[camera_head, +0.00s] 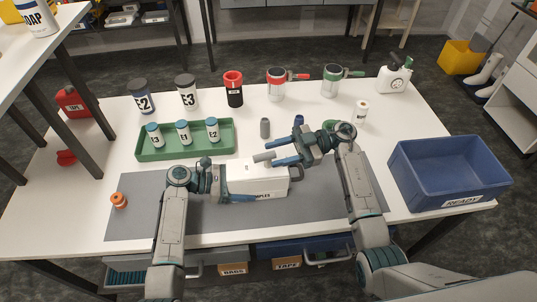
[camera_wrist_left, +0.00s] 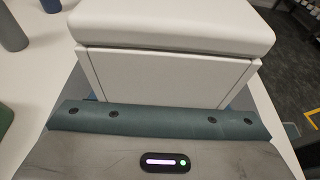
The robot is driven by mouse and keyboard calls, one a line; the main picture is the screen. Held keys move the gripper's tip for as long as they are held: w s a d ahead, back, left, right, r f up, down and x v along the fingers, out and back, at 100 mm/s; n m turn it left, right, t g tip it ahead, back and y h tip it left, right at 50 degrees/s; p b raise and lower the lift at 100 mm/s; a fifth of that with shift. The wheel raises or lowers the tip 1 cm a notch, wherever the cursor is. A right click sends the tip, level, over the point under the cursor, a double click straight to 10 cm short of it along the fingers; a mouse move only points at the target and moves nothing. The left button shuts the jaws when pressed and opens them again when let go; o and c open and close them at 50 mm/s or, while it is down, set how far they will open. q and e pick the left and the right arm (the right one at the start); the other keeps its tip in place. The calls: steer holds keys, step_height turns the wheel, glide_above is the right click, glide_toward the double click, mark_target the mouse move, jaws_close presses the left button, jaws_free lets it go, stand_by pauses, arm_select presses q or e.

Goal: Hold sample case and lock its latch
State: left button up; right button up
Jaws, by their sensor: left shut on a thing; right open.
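The white sample case (camera_head: 255,178) stands on the grey mat in the middle of the table. It fills the top of the left wrist view, with its lid (camera_wrist_left: 170,28) down over the body (camera_wrist_left: 170,75). My left gripper (camera_head: 247,188) is shut on the case from its left end, one blue finger along the front side. My right gripper (camera_head: 286,141) is open behind and above the case's right part, fingers pointing left. A short grey cylindrical piece (camera_head: 264,157) shows at the lid's back edge; I cannot tell if it belongs to the case. The latch cannot be made out.
A green tray (camera_head: 160,157) with several small bottles lies behind left. A grey cylinder (camera_head: 265,127) stands behind the case. A blue bin (camera_head: 415,180) is at the right, an orange piece (camera_head: 119,200) at the mat's left. Jars and mugs line the back.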

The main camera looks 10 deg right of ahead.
mark_target(265, 160)
steer(key=shift+x, duration=1.45)
steer(key=shift+c, duration=0.3)
jaws_close()
steer(key=shift+m+t, duration=0.6)
steer(key=shift+t, duration=0.5)
steer(key=shift+m+t, duration=0.6)
steer(key=shift+t, duration=0.4)
steer(key=shift+o, duration=0.3)
jaws_free()
steer(key=shift+d, duration=0.15)
